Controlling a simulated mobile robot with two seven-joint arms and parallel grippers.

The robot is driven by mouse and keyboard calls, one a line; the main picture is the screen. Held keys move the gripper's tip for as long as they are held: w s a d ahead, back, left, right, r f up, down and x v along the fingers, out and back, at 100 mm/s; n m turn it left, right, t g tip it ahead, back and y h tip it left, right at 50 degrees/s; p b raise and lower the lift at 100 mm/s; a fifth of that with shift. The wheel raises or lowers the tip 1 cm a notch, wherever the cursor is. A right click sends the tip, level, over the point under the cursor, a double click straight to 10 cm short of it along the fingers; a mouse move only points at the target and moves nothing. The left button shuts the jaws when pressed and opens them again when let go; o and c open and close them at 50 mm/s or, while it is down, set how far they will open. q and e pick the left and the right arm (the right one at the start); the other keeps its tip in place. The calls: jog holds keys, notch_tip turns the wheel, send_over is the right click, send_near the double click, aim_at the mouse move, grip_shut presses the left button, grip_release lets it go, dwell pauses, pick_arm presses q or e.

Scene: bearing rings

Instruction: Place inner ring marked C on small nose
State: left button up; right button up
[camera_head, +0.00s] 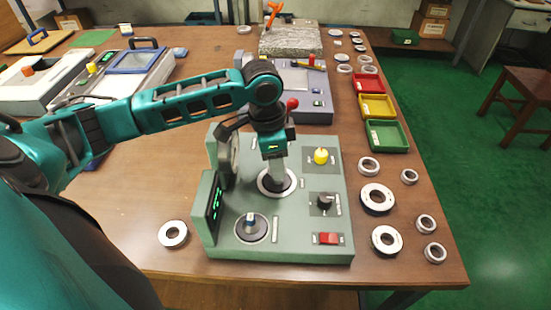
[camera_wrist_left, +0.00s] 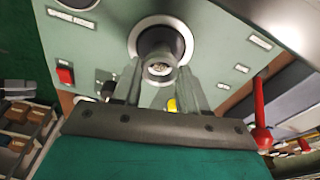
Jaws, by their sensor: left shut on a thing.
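The green bearing machine (camera_head: 300,240) stands on the table. A small post (camera_head: 250,222) with a blue and white top rises from a round grey plate at its front left; it looks like the small nose. My left gripper (camera_head: 276,176) points down over the rear round seat (camera_head: 262,184), which has a pale rim. In the wrist view my left gripper (camera_wrist_left: 160,82) is shut on a small grey ring-like piece (camera_wrist_left: 160,69), in front of the dark round seat (camera_wrist_left: 158,38). Whether it touches the seat is unclear. No letter C is legible. The right gripper is out of view.
Several loose rings lie at the right, including a large one (camera_head: 377,198); another ring (camera_head: 173,234) lies left of the machine. A yellow knob (camera_head: 320,156), black knob (camera_head: 325,201) and red switch (camera_head: 328,238) stand on the panel. A green bin (camera_head: 387,136) is behind right.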

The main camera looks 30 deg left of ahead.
pick_arm(q)
jog(key=shift+f, duration=0.3)
jog(key=shift+f, duration=0.5)
jog(key=o, duration=1.1)
jog(key=shift+o, duration=0.2)
notch_tip(320, 180, up, 13)
jog(key=s+a, duration=0.1)
jog(key=shift+s+f, duration=0.1)
jog(key=shift+f, duration=0.05)
